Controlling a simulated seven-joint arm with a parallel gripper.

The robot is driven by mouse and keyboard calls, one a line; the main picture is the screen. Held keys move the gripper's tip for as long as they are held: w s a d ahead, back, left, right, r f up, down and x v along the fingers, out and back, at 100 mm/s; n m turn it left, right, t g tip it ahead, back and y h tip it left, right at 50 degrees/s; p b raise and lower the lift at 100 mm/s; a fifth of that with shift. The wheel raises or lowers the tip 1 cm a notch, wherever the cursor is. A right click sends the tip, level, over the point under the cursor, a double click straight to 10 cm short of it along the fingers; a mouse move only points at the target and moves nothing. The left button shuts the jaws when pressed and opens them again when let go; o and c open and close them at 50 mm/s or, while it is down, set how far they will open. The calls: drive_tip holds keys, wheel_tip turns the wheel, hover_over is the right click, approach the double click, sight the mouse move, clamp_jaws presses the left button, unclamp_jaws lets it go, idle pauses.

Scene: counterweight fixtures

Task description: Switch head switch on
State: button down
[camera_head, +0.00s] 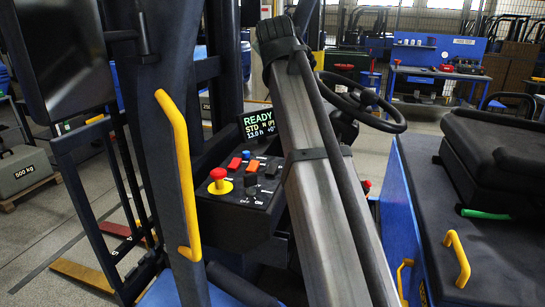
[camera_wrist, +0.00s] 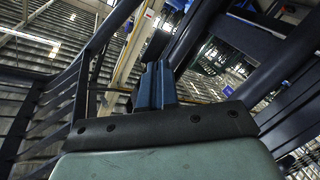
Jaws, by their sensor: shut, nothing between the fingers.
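The control panel (camera_head: 236,210) stands left of centre in the head view. A black rotary knob (camera_head: 250,181) sits on it, above OFF and ON lettering; I take it to be the head switch but see no name on it. Which way it points is too small to tell. My gripper (camera_wrist: 155,85) shows in the wrist view with its blue-grey fingers together and nothing between them. It is not clearly visible in the head view, so its distance from the knob cannot be told. The panel and knob cannot be made out in the wrist view.
A red mushroom button (camera_head: 218,174) on a yellow base and several coloured rockers share the panel. A screen (camera_head: 258,124) above reads READY. A yellow grab bar (camera_head: 178,170) stands left, a steering wheel (camera_head: 375,105) right. My arm crosses the middle of the head view.

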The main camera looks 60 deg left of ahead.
wheel_tip(320, 180, down, 9)
drive_tip(key=s+d+m+g+h, duration=0.2)
drive_tip(key=d+m+h, duration=0.1)
drive_tip(key=m+h, duration=0.3)
drive_tip(key=m+g+h, duration=0.2)
drive_tip(key=m+h, duration=0.4)
hover_over(274, 165)
drive_tip(key=s+d, duration=0.4)
wheel_tip(274, 165, down, 7)
drive_tip(key=shift+w+a+r, duration=0.1)
drive_tip(key=shift+a+r, duration=0.05)
drive_tip(key=shift+a, duration=0.1)
drive_tip(key=x, duration=0.9)
drive_tip(key=s+x, duration=0.1)
drive_tip(key=x, duration=0.4)
drive_tip(key=shift+d, duration=0.25)
drive_tip(key=shift+f, duration=0.3)
drive_tip(key=shift+w+a+f, duration=0.1)
drive_tip(key=shift+w+f, duration=0.05)
